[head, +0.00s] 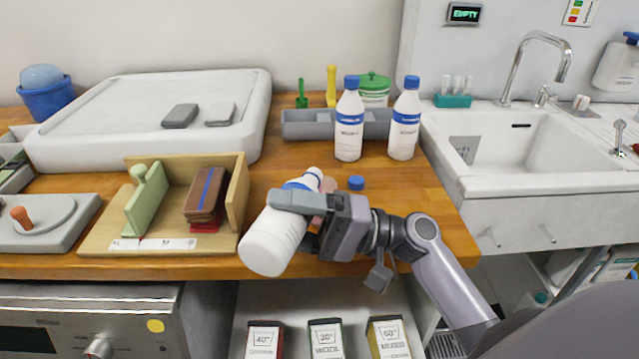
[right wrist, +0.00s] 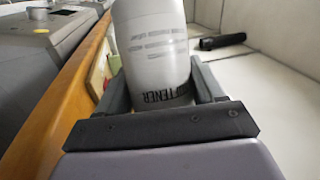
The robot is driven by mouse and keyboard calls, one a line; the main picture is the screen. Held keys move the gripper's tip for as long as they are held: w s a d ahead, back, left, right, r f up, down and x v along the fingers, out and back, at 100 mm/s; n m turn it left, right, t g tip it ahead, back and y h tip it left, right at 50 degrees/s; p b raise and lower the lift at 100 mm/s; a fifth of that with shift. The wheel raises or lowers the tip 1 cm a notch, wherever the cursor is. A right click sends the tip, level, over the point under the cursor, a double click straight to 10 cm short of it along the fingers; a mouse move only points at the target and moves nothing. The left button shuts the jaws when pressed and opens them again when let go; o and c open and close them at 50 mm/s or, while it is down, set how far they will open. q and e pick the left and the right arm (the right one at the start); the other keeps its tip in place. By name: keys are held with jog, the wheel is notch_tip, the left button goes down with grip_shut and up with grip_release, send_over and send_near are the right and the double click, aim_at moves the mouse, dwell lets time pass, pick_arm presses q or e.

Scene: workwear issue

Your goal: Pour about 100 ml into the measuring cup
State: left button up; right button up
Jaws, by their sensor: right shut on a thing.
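My right gripper (head: 305,205) is shut on a white bottle with a blue band (head: 272,238). The bottle is held at the counter's front edge, tilted, with its base at the lower left and its open neck at the upper right. In the right wrist view the white bottle (right wrist: 152,45) sits between the fingers (right wrist: 155,90), with part of the word "softener" readable. A loose blue cap (head: 356,183) lies on the counter behind the gripper. I cannot make out a measuring cup; a small pinkish shape (head: 329,185) shows partly behind the gripper. My left gripper is not in view.
Two capped white bottles (head: 349,122) (head: 404,122) stand near a grey tray (head: 300,124). A wooden holder (head: 110,237) is left of the held bottle. A large white tray (head: 85,110) is at the back left, a sink (head: 520,150) right. Bare counter (head: 425,200) lies right of the cap.

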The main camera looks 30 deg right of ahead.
jog(key=shift+r, duration=0.1)
notch_tip(320, 180, down, 3)
jog(key=shift+r+n+g+b, duration=0.2)
jog(key=shift+n+g+b, duration=0.1)
jog(key=shift+n+b, duration=0.7)
jog(key=shift+s+a+r+n+g+h, duration=0.1)
jog(key=shift+s+a+n+g+h, duration=0.1)
jog(key=shift+n+g+h, duration=0.45)
jog(key=shift+n, duration=0.45)
jog(key=shift+w+d+f+n+b, duration=0.1)
jog(key=shift+w+f+n+b, duration=0.05)
jog(key=shift+f+n+b, duration=0.55)
jog(key=shift+h, duration=0.25)
jog(key=shift+d, duration=0.1)
